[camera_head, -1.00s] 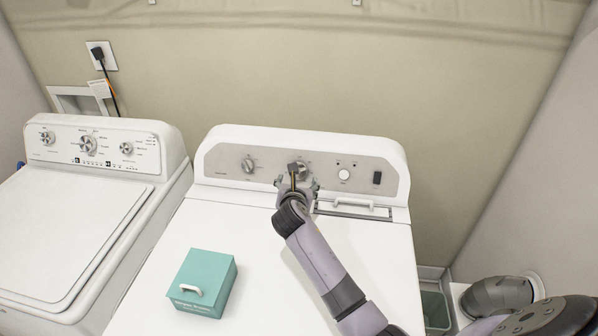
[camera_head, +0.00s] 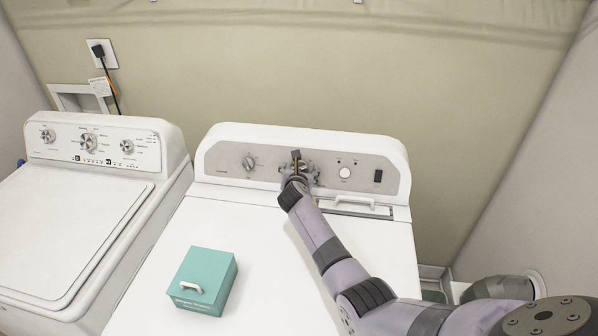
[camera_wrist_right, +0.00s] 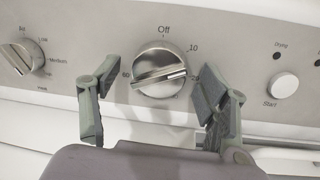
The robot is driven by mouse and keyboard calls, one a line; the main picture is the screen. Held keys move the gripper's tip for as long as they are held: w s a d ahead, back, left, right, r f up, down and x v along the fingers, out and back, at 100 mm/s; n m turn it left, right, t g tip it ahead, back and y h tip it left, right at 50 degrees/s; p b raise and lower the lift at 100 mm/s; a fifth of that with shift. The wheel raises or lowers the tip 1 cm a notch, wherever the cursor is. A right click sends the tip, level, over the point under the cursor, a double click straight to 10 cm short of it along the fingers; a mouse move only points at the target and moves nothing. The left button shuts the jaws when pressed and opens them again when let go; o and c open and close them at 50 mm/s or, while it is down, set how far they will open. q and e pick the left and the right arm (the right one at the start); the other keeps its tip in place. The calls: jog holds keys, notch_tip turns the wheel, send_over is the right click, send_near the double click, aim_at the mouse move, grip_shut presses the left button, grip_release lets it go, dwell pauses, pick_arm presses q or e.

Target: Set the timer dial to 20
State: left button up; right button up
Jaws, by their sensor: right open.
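The timer dial (camera_wrist_right: 159,70) is a round silver knob on the dryer's control panel, with marks "Off", "10" and "60" legible around it in the right wrist view. A ridge crosses its face, tilted slightly up to the right. In the head view the timer dial (camera_head: 303,166) is partly hidden by my right gripper (camera_head: 299,177). In the wrist view my right gripper (camera_wrist_right: 160,112) is open, with one finger on either side of the dial and a visible gap to it. My left gripper is not in view.
Another knob (camera_wrist_right: 22,56) is left of the dial and a white start button (camera_wrist_right: 284,85) is right of it. A teal box (camera_head: 203,282) sits on the dryer top (camera_head: 262,262). A washer (camera_head: 70,220) stands at the left.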

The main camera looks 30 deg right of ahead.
jog(key=shift+c, duration=0.4)
jog(key=c, duration=1.1)
jog(key=shift+f+m, duration=0.1)
jog(key=shift+m, duration=0.2)
jog(key=m+b, duration=0.2)
jog(key=shift+f+m, duration=0.1)
jog(key=shift+m, duration=0.2)
jog(key=shift+m+h+b, duration=0.4)
jog(key=shift+m+b, duration=0.55)
jog(key=shift+m, duration=0.95)
